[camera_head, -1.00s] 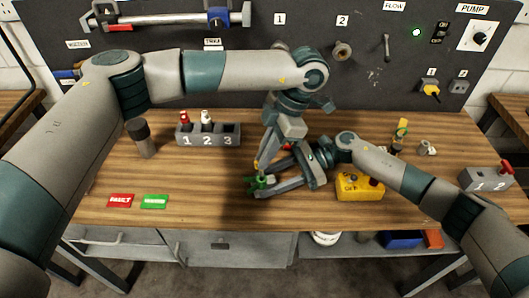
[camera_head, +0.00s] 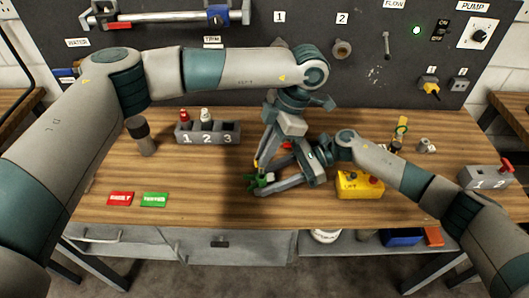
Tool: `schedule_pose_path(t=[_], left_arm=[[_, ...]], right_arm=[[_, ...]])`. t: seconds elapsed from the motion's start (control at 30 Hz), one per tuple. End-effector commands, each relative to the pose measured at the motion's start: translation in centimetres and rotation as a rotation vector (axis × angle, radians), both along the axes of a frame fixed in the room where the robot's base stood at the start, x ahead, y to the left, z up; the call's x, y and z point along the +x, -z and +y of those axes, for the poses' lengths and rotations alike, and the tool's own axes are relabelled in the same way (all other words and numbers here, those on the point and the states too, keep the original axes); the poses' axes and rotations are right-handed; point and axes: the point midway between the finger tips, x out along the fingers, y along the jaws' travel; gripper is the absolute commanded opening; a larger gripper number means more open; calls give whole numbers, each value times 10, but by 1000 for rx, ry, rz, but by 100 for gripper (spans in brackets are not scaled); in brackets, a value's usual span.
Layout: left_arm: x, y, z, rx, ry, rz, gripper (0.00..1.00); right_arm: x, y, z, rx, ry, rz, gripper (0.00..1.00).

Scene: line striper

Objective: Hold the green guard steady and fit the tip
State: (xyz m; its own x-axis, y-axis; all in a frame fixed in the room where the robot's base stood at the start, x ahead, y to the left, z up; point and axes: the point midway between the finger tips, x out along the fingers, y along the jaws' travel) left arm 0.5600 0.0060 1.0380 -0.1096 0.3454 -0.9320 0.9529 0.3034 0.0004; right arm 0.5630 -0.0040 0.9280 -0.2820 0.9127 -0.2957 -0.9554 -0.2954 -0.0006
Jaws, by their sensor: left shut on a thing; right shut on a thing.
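The green guard (camera_head: 262,179) is low over the middle of the wood bench. My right gripper (camera_head: 256,188) reaches in from the right and is shut on the guard. My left gripper (camera_head: 259,168) comes down from above, its fingers just over the guard. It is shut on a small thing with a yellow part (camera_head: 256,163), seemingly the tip. I cannot tell whether the tip touches the guard, as fingers hide the contact. A grey rack (camera_head: 205,139) has a red-topped piece (camera_head: 185,117) in slot 1, a white-topped piece (camera_head: 206,115) in slot 2, and slot 3 looks empty.
A dark cylinder (camera_head: 140,135) stands at the left. Red (camera_head: 121,198) and green (camera_head: 155,199) labels lie at the front left. A yellow button box (camera_head: 360,186) is close by my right forearm. A grey switch box (camera_head: 486,178) stands far right. The front middle is clear.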

Motion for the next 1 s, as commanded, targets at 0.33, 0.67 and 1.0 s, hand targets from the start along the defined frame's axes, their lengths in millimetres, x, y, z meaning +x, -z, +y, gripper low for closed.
schedule_pose_path(t=[0.33, 0.67, 1.0], left_arm=[[0, 3, 0, 0, 0, 0, 0], [0, 7, 0, 0, 0, 0, 0], [0, 11, 0, 0, 0, 0, 0]], right_arm=[[-1, 4, -1, -6, -1, 2, 28], [-1, 4, -1, -6, -1, 2, 28], [-1, 4, -1, -6, -1, 2, 28]])
